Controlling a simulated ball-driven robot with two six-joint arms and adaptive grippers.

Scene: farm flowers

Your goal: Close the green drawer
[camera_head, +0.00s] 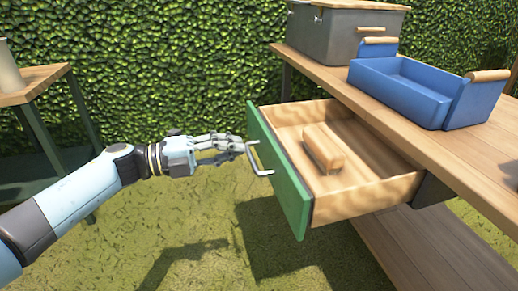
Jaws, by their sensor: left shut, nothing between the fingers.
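The green drawer (281,175) stands pulled out from under the wooden table on the right. Its green front faces left and carries a pale metal handle (255,160). My left gripper (240,147) comes in from the left and is shut and empty. Its fingertips are right at the handle and the drawer front; I cannot tell whether they touch. My right gripper is not in view.
The wooden table (450,146) holds a blue tray (408,97) with wooden handles and a grey box (335,38) at the back. A lower shelf (410,250) runs beneath. Another wooden table (32,82) stands at the left. A hedge closes off the back; grass lies between the tables.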

